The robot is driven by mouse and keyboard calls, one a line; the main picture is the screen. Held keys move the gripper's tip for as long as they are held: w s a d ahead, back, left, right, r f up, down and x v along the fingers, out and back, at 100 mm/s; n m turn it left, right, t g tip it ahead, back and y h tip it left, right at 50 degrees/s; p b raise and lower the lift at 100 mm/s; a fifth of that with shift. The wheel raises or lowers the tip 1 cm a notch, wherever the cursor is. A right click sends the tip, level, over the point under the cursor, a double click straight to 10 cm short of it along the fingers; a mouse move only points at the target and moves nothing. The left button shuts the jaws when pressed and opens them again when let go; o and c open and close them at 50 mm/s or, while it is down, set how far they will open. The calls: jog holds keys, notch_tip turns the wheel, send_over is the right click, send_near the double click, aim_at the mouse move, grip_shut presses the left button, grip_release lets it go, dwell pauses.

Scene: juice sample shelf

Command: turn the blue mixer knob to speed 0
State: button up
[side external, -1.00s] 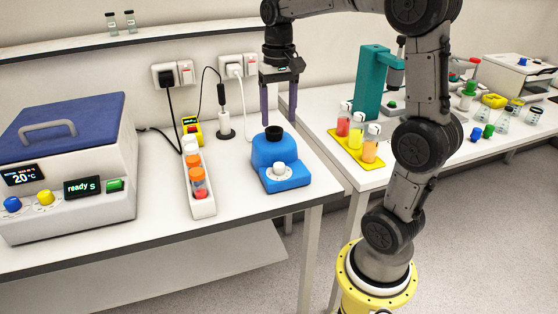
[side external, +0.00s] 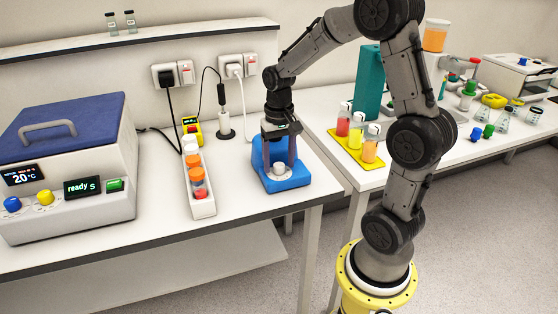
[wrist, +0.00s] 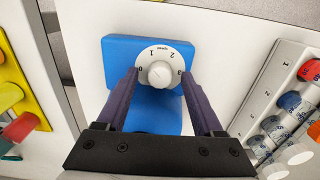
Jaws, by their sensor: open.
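The blue mixer (side external: 290,182) stands near the front right of the left bench; its blue body (wrist: 120,52) also shows in the wrist view. Its knob is pale grey (wrist: 160,74) on a white dial with a 1 and a 2 at the top; the other marks are partly behind my fingers. I cannot tell which mark the knob points at. My gripper (side external: 279,162) points down over the mixer's front. In the wrist view its open fingers (wrist: 161,75) are on either side of the knob, with gaps between them and it.
A white rack (side external: 203,205) with orange-capped tubes stands left of the mixer. The blue-lidded machine (side external: 65,150) is at far left. A yellow tray (side external: 350,153) with bottles is on the right bench. The bench front edge is close to the mixer.

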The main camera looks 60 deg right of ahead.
grip_shut()
dwell(0.4)
jog(key=shift+n, duration=0.3)
jog(key=n, duration=0.4)
jog(key=shift+n, duration=2)
